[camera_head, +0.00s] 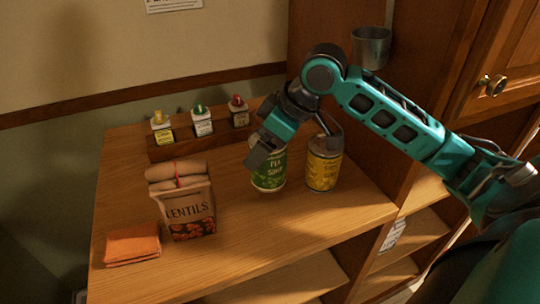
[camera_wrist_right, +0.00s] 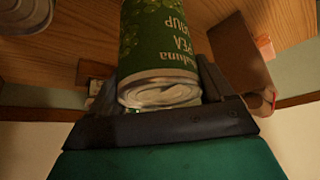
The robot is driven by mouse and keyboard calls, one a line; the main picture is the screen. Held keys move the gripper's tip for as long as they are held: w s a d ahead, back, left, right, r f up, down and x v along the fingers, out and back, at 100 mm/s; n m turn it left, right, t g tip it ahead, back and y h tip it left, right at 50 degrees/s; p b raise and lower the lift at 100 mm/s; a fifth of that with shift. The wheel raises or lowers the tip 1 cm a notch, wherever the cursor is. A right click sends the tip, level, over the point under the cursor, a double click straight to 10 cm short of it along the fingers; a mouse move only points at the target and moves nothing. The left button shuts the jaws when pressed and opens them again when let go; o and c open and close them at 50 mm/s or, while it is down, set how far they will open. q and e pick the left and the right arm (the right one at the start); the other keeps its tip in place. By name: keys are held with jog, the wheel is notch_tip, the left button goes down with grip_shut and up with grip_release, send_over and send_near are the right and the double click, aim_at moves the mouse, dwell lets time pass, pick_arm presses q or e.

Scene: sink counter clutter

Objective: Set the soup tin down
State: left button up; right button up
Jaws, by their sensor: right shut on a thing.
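The green pea soup tin (camera_head: 268,174) is upright over the wooden counter, left of a yellow-labelled tin. My right gripper (camera_head: 266,146) is shut on it from above, near its top end. In the right wrist view, the tin (camera_wrist_right: 160,45) stands between the dark fingers (camera_wrist_right: 163,108), its metal end towards the camera. I cannot tell whether its base touches the counter. The gripper hides part of its top. My left gripper is not in view.
The yellow-labelled tin (camera_head: 323,166) stands close on the right. A lentils bag (camera_head: 184,200) and folded orange cloth (camera_head: 132,244) are at left. A wooden rack (camera_head: 180,150) with small bottles stands behind. The wooden counter (camera_head: 275,235) is clear in front.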

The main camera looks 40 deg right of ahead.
notch_tip(320, 180, down, 3)
jog(key=shift+s+a+f, duration=0.1)
jog(key=shift+a, duration=0.05)
jog(key=shift+f, duration=0.2)
jog(key=o, duration=1.3)
jog(key=shift+f, duration=0.1)
